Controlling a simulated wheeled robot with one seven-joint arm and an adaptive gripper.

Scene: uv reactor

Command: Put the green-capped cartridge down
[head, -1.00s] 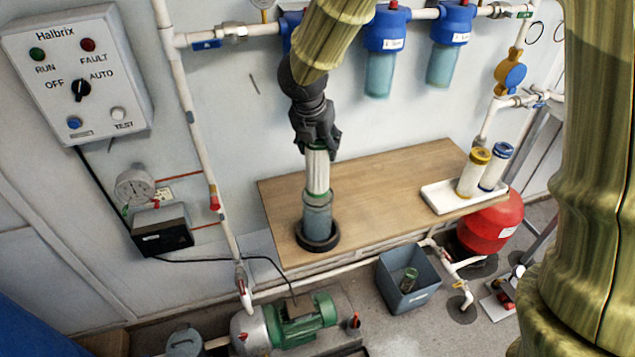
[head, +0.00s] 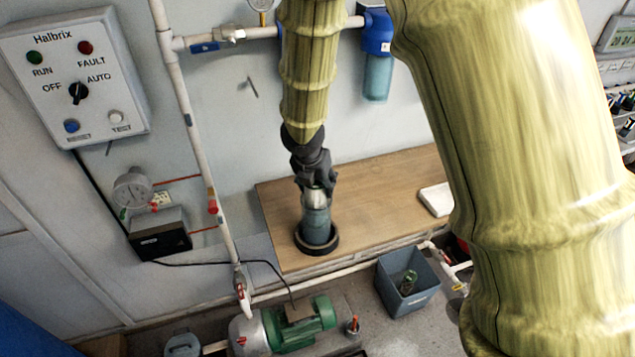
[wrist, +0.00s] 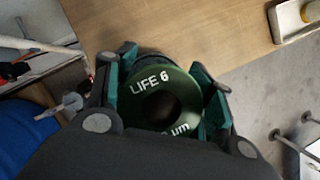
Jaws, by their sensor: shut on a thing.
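The green-capped cartridge (wrist: 183,86) shows its ring-shaped cap in the wrist view, marked "LIFE 6", with a dark central hole. My gripper (head: 316,184) is shut on its top, with fingers on both sides of the cap. In the head view only a short pale band of the cartridge (head: 316,197) shows below the fingers. Its lower part is inside a blue-grey, see-through bowl (head: 317,225), which stands upright in a black ring (head: 331,245) on the wooden bench (head: 385,200). Whether the cartridge touches the bowl's bottom is hidden.
A white tray (head: 436,199) lies on the bench at right, partly behind my arm. A grey bin (head: 411,293) on the floor holds a green-ended item (head: 408,281). A blue housing (head: 378,75) hangs on the wall pipe. The bench between bowl and tray is clear.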

